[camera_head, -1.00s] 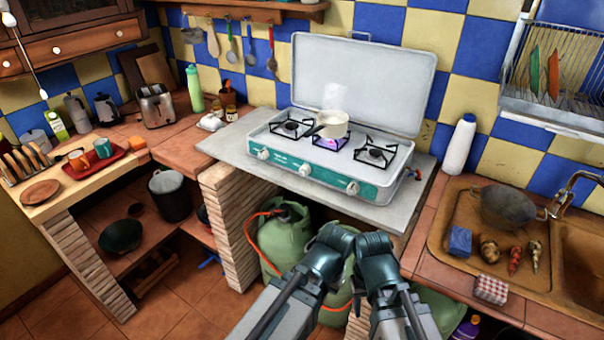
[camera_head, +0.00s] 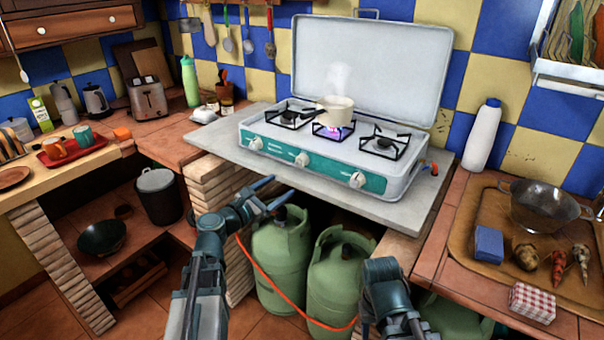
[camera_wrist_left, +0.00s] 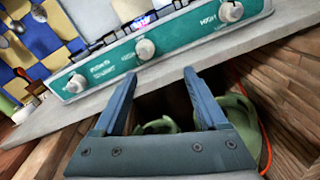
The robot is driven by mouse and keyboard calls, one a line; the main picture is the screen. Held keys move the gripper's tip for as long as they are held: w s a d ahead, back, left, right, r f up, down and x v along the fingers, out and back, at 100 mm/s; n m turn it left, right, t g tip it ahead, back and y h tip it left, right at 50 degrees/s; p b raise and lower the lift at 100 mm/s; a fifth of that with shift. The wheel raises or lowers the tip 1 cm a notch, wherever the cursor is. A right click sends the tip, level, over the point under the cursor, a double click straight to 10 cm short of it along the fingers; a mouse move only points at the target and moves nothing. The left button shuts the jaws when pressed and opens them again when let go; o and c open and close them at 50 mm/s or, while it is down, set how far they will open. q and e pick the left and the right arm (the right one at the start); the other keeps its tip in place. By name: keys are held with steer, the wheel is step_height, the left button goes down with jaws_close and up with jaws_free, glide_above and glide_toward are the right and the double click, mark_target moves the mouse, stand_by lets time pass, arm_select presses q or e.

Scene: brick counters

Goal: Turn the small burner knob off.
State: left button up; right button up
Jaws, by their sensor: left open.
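The camping stove (camera_head: 330,165) has three white knobs on its green front panel: left knob (camera_head: 256,143), middle knob (camera_head: 302,159), right knob (camera_head: 357,180). They also show in the left wrist view as left (camera_wrist_left: 76,84), middle (camera_wrist_left: 145,49) and right (camera_wrist_left: 231,11). The panel labels are too blurred to tell which knob is the small burner's. My left gripper (camera_head: 281,188) is open and empty, below and in front of the panel, apart from the knobs. My right gripper's fingers are out of view.
The grey slab (camera_head: 215,143) under the stove juts out in front of the panel. Green gas bottles (camera_head: 280,250) with an orange hose stand below.

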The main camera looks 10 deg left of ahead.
mark_target(297, 164)
arm_select(q)
steer(key=shift+n+t+y, duration=0.3)
steer(key=shift+n+t, duration=0.2)
steer(key=shift+n, duration=0.4)
steer(key=x, duration=0.4)
steer(key=a+x, duration=0.1)
steer(key=x, duration=0.4)
steer(key=a+x, duration=0.1)
steer(key=x, duration=0.3)
steer(key=shift+w+r, duration=0.2)
steer(key=shift+w, duration=0.4)
steer(key=shift+c, duration=0.3)
jaws_close()
